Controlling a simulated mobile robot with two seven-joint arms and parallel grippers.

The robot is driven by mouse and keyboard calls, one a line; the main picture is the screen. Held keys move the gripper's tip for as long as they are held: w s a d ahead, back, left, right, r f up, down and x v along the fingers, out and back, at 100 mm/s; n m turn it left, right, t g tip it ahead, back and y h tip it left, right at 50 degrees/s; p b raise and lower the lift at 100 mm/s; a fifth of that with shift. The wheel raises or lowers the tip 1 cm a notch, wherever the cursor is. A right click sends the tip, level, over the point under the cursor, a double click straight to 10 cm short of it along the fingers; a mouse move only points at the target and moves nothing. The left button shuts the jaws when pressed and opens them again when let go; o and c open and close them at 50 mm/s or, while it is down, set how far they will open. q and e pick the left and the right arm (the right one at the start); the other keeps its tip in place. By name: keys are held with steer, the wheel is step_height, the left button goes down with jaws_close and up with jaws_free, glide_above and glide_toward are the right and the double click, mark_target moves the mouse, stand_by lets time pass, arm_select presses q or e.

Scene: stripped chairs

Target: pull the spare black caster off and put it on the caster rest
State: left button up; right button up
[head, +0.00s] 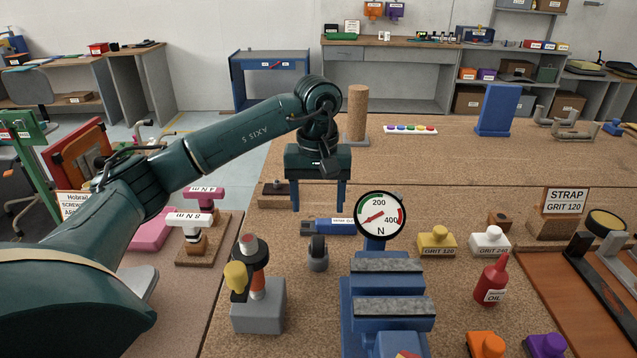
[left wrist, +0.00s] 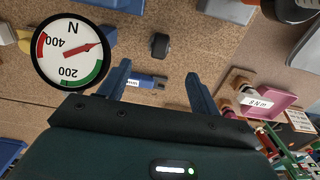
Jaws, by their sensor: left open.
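A small black caster (head: 318,247) with a grey lower part stands on the brown bench, left of the dial gauge. It also shows in the left wrist view (left wrist: 159,44), beyond the fingertips. My left gripper (head: 319,207) points down with its two blue fingers apart and empty. It is behind the caster and not touching it. In the left wrist view the open fingers (left wrist: 157,72) frame the bench and a blue labelled tool. I cannot tell which object is the caster rest; a wooden block with a dark top (head: 275,193) lies left of the gripper. My right gripper is not in view.
The blue tool (head: 330,226) lies just behind the caster. The gauge (head: 381,216) and blue vise (head: 388,310) stand to its right. A cork cylinder (head: 357,112) stands behind.

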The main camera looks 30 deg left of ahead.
mark_target(318, 239)
arm_select(q)
steer(key=shift+f, duration=0.6)
step_height(318, 239, down, 10)
steer(key=shift+s+f+p, duration=0.1)
steer(key=shift+p, duration=0.8)
steer(key=shift+f, duration=0.8)
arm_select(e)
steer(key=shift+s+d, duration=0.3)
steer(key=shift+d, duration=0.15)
arm_select(q)
steer(key=c, duration=1)
steer(key=o, duration=0.4)
steer(key=shift+c, duration=0.2)
jaws_close()
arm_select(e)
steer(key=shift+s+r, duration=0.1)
